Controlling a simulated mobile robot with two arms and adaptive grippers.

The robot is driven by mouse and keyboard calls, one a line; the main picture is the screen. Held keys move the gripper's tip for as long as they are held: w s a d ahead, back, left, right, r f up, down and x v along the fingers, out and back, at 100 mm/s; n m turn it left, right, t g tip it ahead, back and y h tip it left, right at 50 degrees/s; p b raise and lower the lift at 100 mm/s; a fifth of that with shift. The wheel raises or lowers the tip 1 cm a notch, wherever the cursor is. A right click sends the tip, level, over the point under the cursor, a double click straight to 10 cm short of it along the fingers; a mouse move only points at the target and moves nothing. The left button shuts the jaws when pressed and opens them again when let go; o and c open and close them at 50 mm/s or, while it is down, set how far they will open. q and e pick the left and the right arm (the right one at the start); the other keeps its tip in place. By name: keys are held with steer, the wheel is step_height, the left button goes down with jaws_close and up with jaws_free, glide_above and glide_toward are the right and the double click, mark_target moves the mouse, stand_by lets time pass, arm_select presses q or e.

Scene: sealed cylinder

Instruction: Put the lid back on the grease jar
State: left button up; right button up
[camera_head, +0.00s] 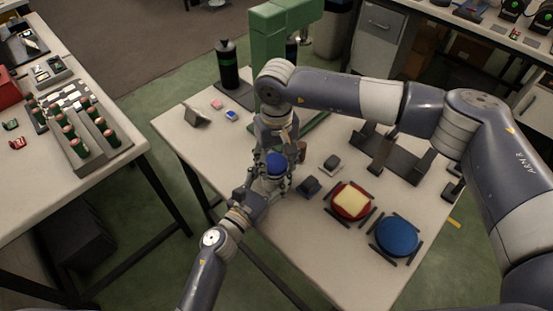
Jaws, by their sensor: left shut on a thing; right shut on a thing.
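A blue lid (276,164) is held between the fingers of my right gripper (277,162), which reaches down from above. The pale grease jar (268,184) is directly below the lid, largely hidden by the fingers. My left gripper (266,187) comes in from the lower left and is shut on the jar near the table's left edge. The lid is over the jar's top, but I cannot tell whether it is seated or slightly above.
A green press-like stand (268,40) and a black bottle (228,65) stand behind. The front of the table (350,275) is clear.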

steer(key=shift+s+f, duration=0.15)
steer(key=shift+f, duration=0.65)
steer(key=shift+r, duration=0.15)
steer(key=shift+c, duration=0.2)
steer(key=shift+a+r, duration=0.1)
steer(key=shift+r, duration=0.2)
steer(key=shift+c, duration=0.6)
steer(key=shift+r, duration=0.45)
steer(key=shift+f, duration=0.55)
steer(key=shift+o, duration=0.3)
steer(key=shift+f, duration=0.5)
stand_by(0.3)
steer(key=shift+r, duration=0.45)
steer(key=shift+c, duration=0.3)
